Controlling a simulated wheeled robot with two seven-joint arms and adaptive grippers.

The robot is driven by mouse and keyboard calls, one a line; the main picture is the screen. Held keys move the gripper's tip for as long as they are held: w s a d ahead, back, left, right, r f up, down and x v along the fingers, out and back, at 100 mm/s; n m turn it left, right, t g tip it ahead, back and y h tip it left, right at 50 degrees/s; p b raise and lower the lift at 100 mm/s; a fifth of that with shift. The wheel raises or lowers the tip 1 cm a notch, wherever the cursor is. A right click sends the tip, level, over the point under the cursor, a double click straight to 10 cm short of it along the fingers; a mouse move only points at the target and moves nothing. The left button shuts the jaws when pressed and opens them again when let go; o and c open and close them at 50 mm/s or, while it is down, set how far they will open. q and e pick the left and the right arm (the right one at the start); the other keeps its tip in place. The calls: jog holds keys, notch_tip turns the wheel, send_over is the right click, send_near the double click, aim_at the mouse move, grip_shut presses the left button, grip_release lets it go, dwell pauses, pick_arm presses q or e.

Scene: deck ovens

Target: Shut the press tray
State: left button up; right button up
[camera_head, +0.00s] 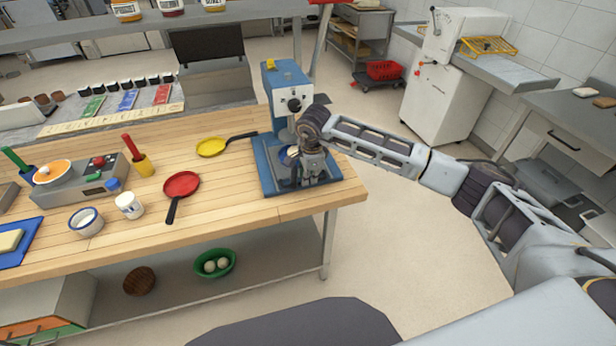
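A blue press (278,80) with a pale head and a black knob stands at the right end of the wooden table. At its foot is a blue tray-like base (268,178) with a raised edge; I cannot tell how far any tray is pulled out. My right gripper (313,178) points down over this base, in front of the press column, and covers part of it. Its fingers are small and dark here, so whether they touch the tray or are open is unclear. My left gripper is not in view.
A yellow pan (211,147) and a red pan (181,184) lie left of the press on the wooden table (240,208). A white cup (128,206) and a scale (80,186) are farther left. Open floor lies right of the table.

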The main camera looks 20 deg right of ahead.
jog(key=shift+w+f, duration=0.15)
jog(key=shift+f, duration=0.6)
grip_shut()
